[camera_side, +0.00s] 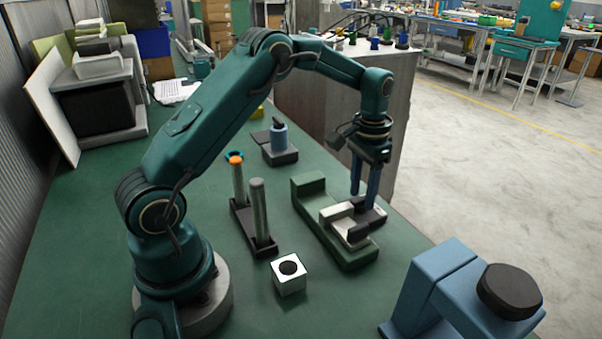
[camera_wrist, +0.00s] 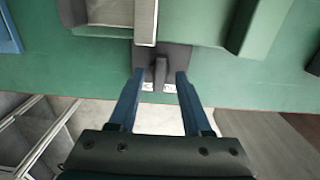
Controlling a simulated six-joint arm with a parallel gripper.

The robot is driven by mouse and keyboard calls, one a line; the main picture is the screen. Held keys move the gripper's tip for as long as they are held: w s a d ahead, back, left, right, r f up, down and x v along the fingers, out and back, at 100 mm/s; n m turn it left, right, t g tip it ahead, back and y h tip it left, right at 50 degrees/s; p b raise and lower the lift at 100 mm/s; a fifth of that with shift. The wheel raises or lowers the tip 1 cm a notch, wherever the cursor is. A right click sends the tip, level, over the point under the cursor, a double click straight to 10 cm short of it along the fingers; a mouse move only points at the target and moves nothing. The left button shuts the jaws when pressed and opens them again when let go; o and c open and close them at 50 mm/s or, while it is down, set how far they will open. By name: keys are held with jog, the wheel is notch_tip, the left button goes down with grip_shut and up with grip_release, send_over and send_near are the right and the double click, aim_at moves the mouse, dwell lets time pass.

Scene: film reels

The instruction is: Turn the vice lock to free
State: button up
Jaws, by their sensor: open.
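The vice (camera_side: 322,228) is a green block with pale metal jaws on the bench, and part of it shows in the wrist view (camera_wrist: 262,28). The vice lock (camera_side: 378,216) is a dark plate beside the vice at the bench edge. In the wrist view the lock plate (camera_wrist: 180,56) carries a short dark lever (camera_wrist: 160,72) and two small white labels, too small to read. My gripper (camera_side: 363,198) points down over the lock. Its two blue fingers are open, one on each side of the lever, with gaps visible in the wrist view (camera_wrist: 160,78).
A dark rack with two upright posts (camera_side: 258,205) stands left of the vice. A white cube with a dark round top (camera_side: 289,275) is in front. A blue clamp-like fixture (camera_side: 440,285) stands front right. A blue cylinder on a dark base (camera_side: 279,140) is behind.

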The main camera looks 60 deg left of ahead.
jog(key=shift+f, duration=0.3)
grip_shut()
